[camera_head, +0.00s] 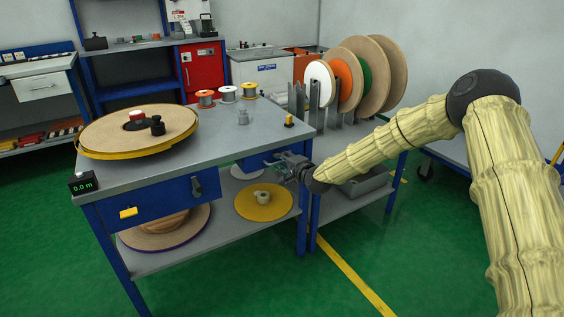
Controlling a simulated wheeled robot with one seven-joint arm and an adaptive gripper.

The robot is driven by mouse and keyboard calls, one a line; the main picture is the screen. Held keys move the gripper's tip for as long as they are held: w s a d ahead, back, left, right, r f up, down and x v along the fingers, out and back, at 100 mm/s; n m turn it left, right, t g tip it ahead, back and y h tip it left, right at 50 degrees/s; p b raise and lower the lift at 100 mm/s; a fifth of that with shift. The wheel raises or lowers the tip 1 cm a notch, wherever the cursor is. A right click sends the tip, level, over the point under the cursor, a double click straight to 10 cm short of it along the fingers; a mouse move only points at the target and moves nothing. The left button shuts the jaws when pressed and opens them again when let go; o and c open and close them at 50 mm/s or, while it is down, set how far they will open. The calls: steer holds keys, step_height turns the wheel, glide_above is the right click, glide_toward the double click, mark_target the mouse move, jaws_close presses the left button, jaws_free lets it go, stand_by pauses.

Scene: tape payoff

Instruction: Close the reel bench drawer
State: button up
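The reel bench has a grey top (215,140) and blue front panels. Its drawer (257,161) seems to be the blue part under the right half of the top, beside my gripper. The drawer's handle and how far it stands out are hard to tell, as my gripper covers part of it. My gripper (284,168) is at the drawer's right side, just below the bench top. Its fingers are small and dark here, so I cannot tell whether they are open or shut, or whether they touch the drawer.
A yellow disc (263,202) lies on the lower shelf. Upright reels (384,75) stand on the adjoining rack at right. Green floor (250,280) is clear in front.

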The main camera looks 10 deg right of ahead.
steer(key=shift+s, duration=0.1)
steer(key=v, duration=1.2)
steer(key=s+a+f+n+g+h, duration=0.1)
steer(key=s+a+f+n+g, duration=0.15)
steer(key=s+f, duration=0.85)
steer(key=s+a+f+n+g, duration=0.2)
steer(key=s+f+g, duration=0.2)
steer(key=s+f, duration=0.6)
steer(key=s+d+f+n+g+h, duration=0.1)
steer(key=s+d+f+n+g, duration=0.15)
steer(key=s+f, duration=0.7)
steer(key=s+d+f+n+g+h, duration=0.25)
steer(key=s+f, duration=0.25)
steer(key=s, duration=0.9)
steer(key=s+d+n+g+h, duration=0.25)
steer(key=s+d+n, duration=0.2)
steer(key=s, duration=0.95)
step_height(320, 180, up, 22)
steer(key=m+y+p, duration=0.1)
steer(key=p, duration=2.2)
steer(key=shift+w+r, duration=0.15)
steer(key=shift+r, duration=0.05)
